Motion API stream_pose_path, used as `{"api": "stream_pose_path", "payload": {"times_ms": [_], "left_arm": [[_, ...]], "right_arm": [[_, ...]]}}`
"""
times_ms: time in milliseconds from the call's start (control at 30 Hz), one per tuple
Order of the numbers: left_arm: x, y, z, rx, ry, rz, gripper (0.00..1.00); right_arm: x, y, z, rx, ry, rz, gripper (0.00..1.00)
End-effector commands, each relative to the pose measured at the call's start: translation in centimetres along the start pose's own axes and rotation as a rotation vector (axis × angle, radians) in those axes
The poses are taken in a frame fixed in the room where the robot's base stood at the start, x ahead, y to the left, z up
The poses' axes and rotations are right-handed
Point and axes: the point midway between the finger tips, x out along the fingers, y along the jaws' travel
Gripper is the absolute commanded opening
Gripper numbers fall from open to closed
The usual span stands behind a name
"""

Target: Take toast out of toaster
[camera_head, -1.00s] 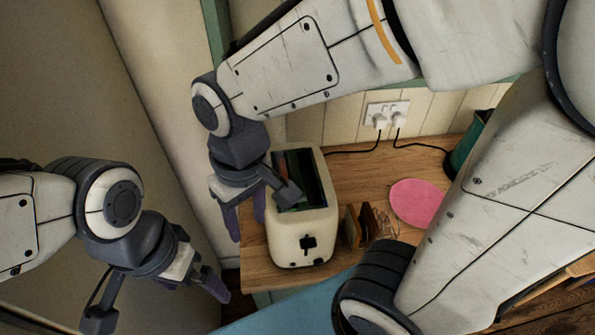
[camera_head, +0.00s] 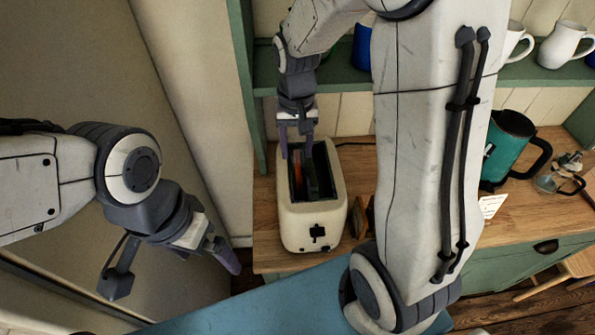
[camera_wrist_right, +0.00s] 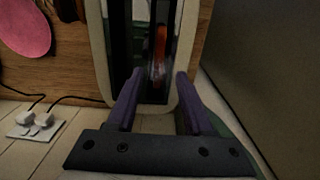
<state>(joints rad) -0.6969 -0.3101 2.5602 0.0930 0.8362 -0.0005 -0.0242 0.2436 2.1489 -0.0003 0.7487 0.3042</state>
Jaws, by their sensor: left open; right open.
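The cream toaster (camera_head: 313,222) stands on the wooden counter, its dark slots facing up. An orange-brown slice of toast (camera_head: 298,178) shows down in the left slot. In the right wrist view the toast (camera_wrist_right: 160,45) is a thin upright strip inside a slot of the toaster (camera_wrist_right: 98,30). My right gripper (camera_head: 296,152) is open and empty above the toaster's back end, pointing down. In the wrist view its fingers straddle the line of the toast's slot, apart from the toast. My left gripper (camera_head: 172,272) is open and empty, low at the left, away from the toaster.
A wooden rack (camera_head: 361,216) stands close right of the toaster, partly behind my right arm. A pink plate (camera_wrist_right: 24,28) and plugged wall socket (camera_wrist_right: 33,128) show in the wrist view. A teal kettle (camera_head: 508,150) stands farther right. A green shelf with mugs (camera_head: 563,43) is above.

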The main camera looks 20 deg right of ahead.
Motion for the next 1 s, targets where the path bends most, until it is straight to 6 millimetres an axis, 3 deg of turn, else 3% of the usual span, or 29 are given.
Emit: {"api": "stream_pose_path", "payload": {"times_ms": [67,200,500,633,1000], "left_arm": [[-1.1,0.1,-0.1,0.001,0.0,0.0,1.0],[-1.3,0.1,-0.1,0.002,0.0,0.0,1.0],[-1.2,0.1,-0.1,0.002,0.0,0.0,1.0],[-1.2,0.1,-0.1,0.002,0.0,0.0,1.0],[-1.1,0.1,-0.1,0.002,0.0,0.0,1.0]], "right_arm": [[1.0,0.3,0.2,0.001,-0.009,0.003,0.51],[2.9,0.2,0.1,0.0,-0.004,0.001,0.51],[3.5,0.2,0.1,0.0,0.0,0.0,0.51],[3.4,0.2,0.1,0.0,0.0,0.0,0.01],[3.2,0.2,0.0,0.0,0.001,-0.001,0.0]]}}
